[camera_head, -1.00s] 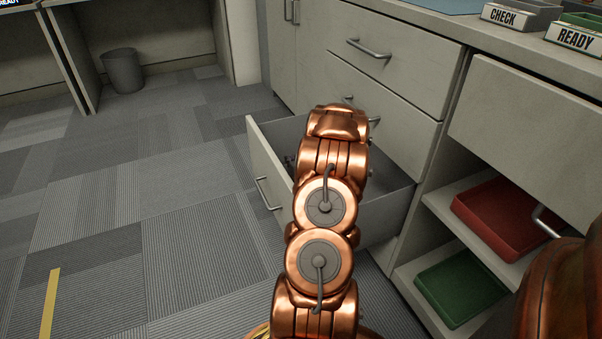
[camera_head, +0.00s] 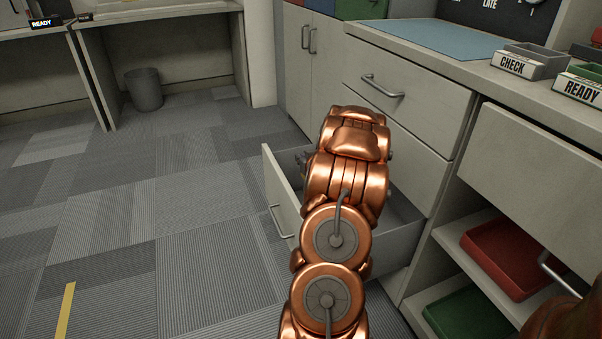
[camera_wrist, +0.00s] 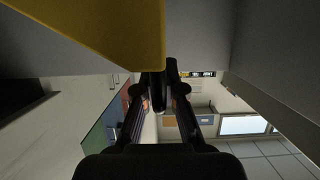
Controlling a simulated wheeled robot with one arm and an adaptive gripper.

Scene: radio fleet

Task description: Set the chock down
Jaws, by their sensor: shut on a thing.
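A yellow thing (camera_wrist: 115,32), which I take to be the chock, fills the upper left of the wrist view, close to the camera. My gripper (camera_wrist: 158,78) shows dark in the middle of that view, with its fingers close together at the chock's lower edge. It is shut on the chock; the exact contact is hard to see in the dark.
Above the open drawer is a closed drawer (camera_head: 407,103). To the right, shelves hold a red tray (camera_head: 512,262) and a green tray (camera_head: 470,316). Trays marked CHECK (camera_head: 533,62) and READY (camera_head: 580,88) stand on the counter. A bin (camera_head: 144,90) stands far left. The floor at left is clear.

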